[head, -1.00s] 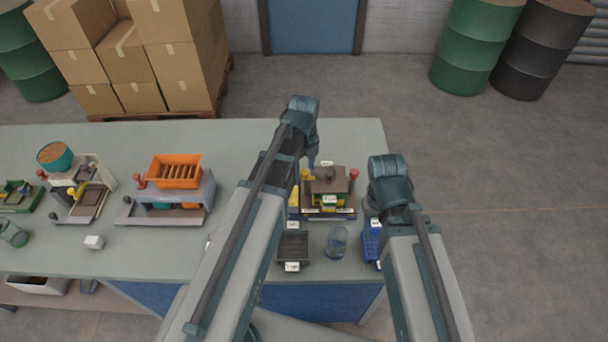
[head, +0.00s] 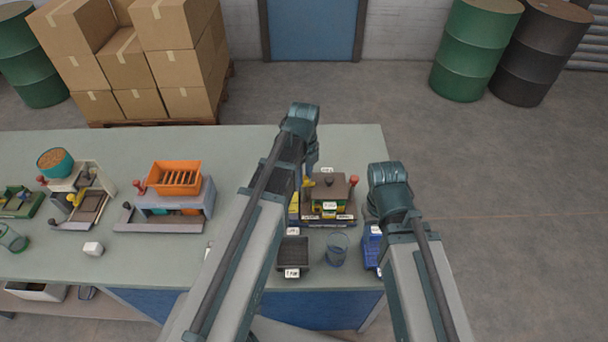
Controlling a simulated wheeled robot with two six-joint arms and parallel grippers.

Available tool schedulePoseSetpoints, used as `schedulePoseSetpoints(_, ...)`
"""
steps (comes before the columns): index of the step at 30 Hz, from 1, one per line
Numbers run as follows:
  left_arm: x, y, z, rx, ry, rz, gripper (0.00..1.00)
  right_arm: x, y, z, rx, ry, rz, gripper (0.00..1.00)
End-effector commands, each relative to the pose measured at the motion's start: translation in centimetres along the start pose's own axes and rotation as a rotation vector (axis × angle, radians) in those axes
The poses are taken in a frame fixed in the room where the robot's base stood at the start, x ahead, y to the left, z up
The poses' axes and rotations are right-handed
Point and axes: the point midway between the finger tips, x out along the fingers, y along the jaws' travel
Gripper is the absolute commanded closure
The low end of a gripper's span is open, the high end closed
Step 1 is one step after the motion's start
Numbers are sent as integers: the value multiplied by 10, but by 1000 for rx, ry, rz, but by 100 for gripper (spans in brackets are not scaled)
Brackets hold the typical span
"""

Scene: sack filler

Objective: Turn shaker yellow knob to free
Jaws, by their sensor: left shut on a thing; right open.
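The brown-topped machine (head: 340,188) with small white labels and yellow parts stands near the table's right end; I take it as the shaker. Its label text is too small to read. My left gripper (head: 308,181) is at the machine's back left corner, pointing down, shut on a small yellow knob that is mostly hidden by the fingers and wrist. The knob's setting cannot be read. My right gripper (head: 371,214) is open beside the machine's right side, largely hidden by its own wrist, and holds nothing visible.
A red knob (head: 354,180) stands at the machine's right. In front are a dark tray (head: 292,252), a clear glass (head: 337,249) and a blue bin (head: 372,245). An orange sieve unit (head: 175,177) stands left. The table's back strip is clear.

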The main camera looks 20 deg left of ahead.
Motion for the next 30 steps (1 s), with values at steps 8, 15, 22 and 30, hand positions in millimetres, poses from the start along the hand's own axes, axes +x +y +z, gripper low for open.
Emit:
schedulePoseSetpoints(8, 0, 0, 0, -148, 0, 0, 100, 0, 0, 0, 0, 0, 0, 50)
schedulePoseSetpoints(15, 0, 0, 0, -370, 0, 0, 100, 0, 0, 0, 0, 0, 0, 50)
schedulePoseSetpoints(22, 0, 0, 0, -589, 0, 0, 100, 0, 0, 0, 0, 0, 0, 50)
schedulePoseSetpoints(30, 0, 0, 0, -845, 0, 0, 100, 0, 0, 0, 0, 0, 0, 50)
